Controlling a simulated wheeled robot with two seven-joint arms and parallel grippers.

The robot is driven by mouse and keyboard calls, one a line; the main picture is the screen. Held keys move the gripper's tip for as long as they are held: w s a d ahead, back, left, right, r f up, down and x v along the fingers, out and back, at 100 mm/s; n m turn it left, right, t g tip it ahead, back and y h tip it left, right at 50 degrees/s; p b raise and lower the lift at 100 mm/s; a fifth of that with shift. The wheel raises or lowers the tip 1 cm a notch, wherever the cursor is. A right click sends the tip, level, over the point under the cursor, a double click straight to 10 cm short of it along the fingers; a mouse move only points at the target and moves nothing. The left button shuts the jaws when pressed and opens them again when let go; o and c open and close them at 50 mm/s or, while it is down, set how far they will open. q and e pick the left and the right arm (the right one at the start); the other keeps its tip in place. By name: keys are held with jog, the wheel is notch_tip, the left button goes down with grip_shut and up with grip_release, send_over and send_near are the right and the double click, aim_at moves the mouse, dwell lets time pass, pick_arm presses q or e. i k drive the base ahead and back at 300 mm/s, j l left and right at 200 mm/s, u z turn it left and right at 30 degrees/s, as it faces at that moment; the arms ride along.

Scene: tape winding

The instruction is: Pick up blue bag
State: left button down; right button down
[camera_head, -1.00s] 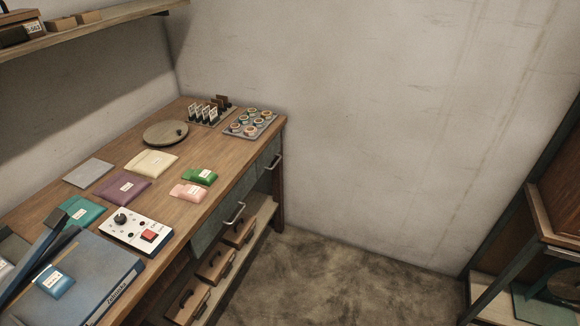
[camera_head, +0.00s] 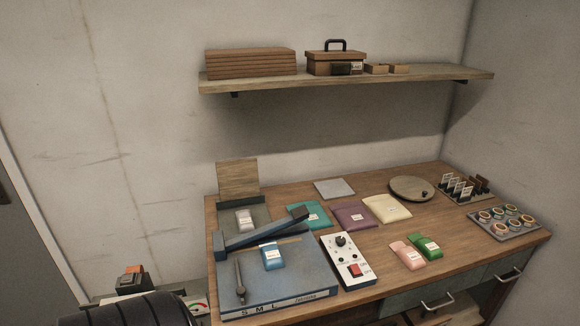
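The blue bag (camera_head: 271,256), a small packet with a white label, lies on the flat blue-grey board (camera_head: 305,282) at the front left of the wooden desk. A long dark bar (camera_head: 262,232) crosses the board just behind the bag. A thin dark pointed tool (camera_head: 240,282) lies on the board to the left of the bag. Neither of my grippers shows in the view.
Behind the board lie teal (camera_head: 308,215), purple (camera_head: 353,215) and cream (camera_head: 386,208) packets. A white control box (camera_head: 346,262) with a red button stands right of the board. Pink (camera_head: 407,254) and green (camera_head: 425,246) packets lie farther right. A shelf (camera_head: 345,81) hangs above.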

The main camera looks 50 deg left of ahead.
aim_at(271, 256)
jog(key=k+l+u, duration=0.1)
jog(key=u, duration=1.6)
jog(key=i+j+z, duration=0.1)
jog(key=j+z, duration=0.7)
jog(key=z, duration=0.2)
jog(key=j+z, duration=0.45)
